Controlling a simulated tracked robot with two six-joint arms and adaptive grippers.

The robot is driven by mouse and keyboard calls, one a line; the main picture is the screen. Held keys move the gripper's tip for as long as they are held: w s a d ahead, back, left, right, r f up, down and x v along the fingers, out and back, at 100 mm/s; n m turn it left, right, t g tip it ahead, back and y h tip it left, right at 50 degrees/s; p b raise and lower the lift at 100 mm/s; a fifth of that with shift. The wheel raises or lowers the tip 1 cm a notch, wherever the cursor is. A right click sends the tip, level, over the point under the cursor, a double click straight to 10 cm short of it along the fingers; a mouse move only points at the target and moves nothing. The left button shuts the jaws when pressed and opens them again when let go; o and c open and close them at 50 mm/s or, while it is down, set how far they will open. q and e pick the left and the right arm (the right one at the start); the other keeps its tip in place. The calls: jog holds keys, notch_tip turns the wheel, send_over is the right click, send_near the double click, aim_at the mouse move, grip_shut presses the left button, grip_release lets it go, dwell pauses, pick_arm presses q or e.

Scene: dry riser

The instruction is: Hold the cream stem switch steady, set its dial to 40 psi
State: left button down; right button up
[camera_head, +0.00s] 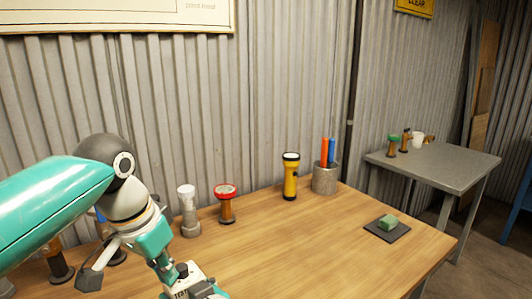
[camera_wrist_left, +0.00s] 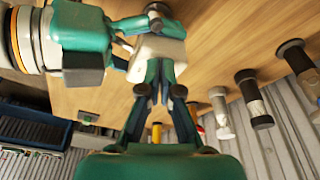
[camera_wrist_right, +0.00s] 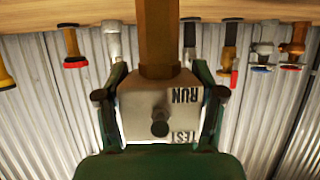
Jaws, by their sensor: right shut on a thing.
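The cream stem switch (camera_head: 178,283) is at the bottom of the head view, cut by its lower edge, with a dark knob on top and TEST lettering. In the right wrist view the switch (camera_wrist_right: 146,99) shows RUN and TEST marks, a dark round knob (camera_wrist_right: 160,129) and a brown post running from it. My right gripper (camera_wrist_right: 160,112) has its fingers on both sides of the switch, shut on it. My left gripper (camera_wrist_left: 160,72) has its fingertips close together at the switch (camera_wrist_left: 157,47). Contact and the dial reading cannot be made out.
A white-topped stem (camera_head: 188,212), a red-topped stem (camera_head: 226,205), a yellow torch (camera_head: 290,177) and a grey cup (camera_head: 325,180) stand along the wall. A green block (camera_head: 388,221) lies on a dark pad. The wooden table's middle is clear. A grey side table (camera_head: 440,160) holds several small things.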

jog(key=shift+s, duration=0.1)
pick_arm(q)
jog(key=w+v, duration=0.1)
jog(key=v, duration=0.5)
jog(key=shift+s, duration=0.2)
jog(key=shift+d+r, duration=0.1)
pick_arm(e)
jog(key=o, duration=1.6)
jog(key=shift+o, duration=0.2)
